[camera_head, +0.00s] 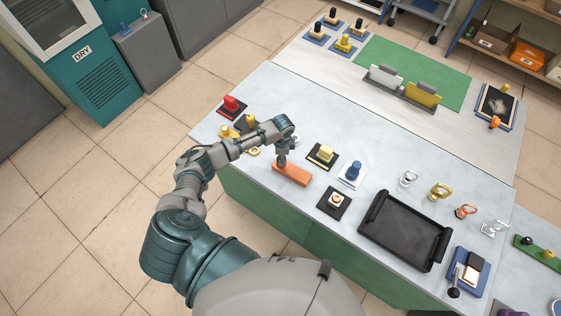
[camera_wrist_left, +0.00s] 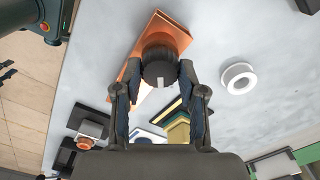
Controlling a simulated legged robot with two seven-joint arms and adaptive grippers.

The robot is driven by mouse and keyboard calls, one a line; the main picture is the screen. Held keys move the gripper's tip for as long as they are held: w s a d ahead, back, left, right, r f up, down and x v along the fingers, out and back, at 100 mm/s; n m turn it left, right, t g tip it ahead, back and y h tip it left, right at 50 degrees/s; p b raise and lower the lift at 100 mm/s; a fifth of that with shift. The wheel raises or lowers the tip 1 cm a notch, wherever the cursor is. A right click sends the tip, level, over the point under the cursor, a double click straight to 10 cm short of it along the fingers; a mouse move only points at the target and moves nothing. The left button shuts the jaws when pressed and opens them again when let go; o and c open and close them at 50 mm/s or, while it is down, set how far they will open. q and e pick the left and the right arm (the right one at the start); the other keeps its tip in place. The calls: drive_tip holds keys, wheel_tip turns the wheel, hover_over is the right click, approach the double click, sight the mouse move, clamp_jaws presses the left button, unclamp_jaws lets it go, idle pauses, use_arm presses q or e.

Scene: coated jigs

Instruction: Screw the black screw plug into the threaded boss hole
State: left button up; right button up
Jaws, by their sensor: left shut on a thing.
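The black screw plug (camera_wrist_left: 158,68) is a short dark cylinder with a ribbed side, seen in the left wrist view. My left gripper (camera_wrist_left: 160,76) is shut on it, with one fingertip on each side. The plug is over the orange block (camera_wrist_left: 172,38), and the boss hole under it is hidden, so I cannot tell how deep the plug sits. In the head view my left gripper (camera_head: 282,160) points down at the orange block (camera_head: 292,175), near the table's front edge, and hides the plug. My right gripper is not in view.
A white ring (camera_wrist_left: 238,78) lies beside the block. A yellow part on a dark base (camera_head: 325,154), a blue knob (camera_head: 353,171) and a button box (camera_head: 335,201) stand to the right. A black tray (camera_head: 376,236) is further right. Red and yellow fixtures (camera_head: 231,104) stand left.

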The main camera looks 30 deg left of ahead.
use_arm(q)
drive_tip(key=o, duration=1)
drive_tip(key=shift+a, duration=0.15)
drive_tip(key=n, duration=1.3)
drive_tip(key=shift+n, duration=0.3)
drive_tip(key=n, duration=0.3)
drive_tip(key=shift+n, duration=0.4)
